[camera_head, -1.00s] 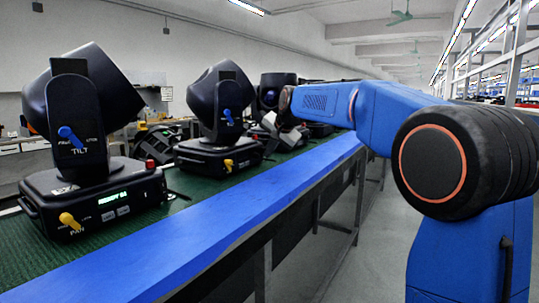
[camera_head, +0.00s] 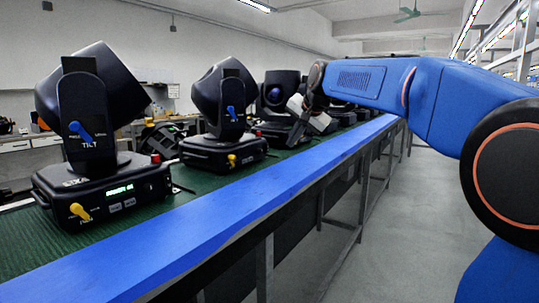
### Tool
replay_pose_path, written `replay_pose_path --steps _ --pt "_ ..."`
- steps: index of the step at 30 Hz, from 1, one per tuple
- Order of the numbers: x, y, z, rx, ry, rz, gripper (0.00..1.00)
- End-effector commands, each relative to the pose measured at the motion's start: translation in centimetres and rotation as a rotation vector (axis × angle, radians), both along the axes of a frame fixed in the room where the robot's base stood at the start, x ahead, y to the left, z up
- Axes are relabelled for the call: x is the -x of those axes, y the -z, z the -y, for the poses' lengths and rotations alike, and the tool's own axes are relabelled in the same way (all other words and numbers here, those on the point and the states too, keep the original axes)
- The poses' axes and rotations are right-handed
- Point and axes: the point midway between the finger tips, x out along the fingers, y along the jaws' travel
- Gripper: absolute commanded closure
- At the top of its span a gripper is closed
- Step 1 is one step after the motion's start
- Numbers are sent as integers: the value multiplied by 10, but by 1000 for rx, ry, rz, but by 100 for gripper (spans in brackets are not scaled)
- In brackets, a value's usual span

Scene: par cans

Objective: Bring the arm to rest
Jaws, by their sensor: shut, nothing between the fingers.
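My arm stretches from the right edge toward the line of lights, its blue upper links raised above the blue bench edge. My gripper (camera_head: 299,130), light grey and small in the picture, hangs from the dark wrist, shut and empty. It appears in front of the third moving-head light (camera_head: 277,95) and partly covers it. Whether it touches anything there cannot be told. The nearest light (camera_head: 95,185) and the second light (camera_head: 225,145) stand upright on the green belt, left of the gripper.
The green belt (camera_head: 50,243) runs away from me, edged by a wide blue rail (camera_head: 200,230) on metal legs. More dark lights stand farther along, partly hidden by my arm. The grey floor (camera_head: 400,220) right of the rail looks clear. A rack stands far right.

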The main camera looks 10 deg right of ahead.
Motion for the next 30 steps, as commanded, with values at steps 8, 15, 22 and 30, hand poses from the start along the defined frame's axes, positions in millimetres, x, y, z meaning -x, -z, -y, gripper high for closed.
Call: replay_pose_path --steps 8,15,22,30 --pt "90 37 14 118 -86 -35 100" --pt "186 91 27 242 -193 -81 100" --pt "278 154 39 354 -304 -126 100" --pt "379 239 52 475 -441 -182 100"
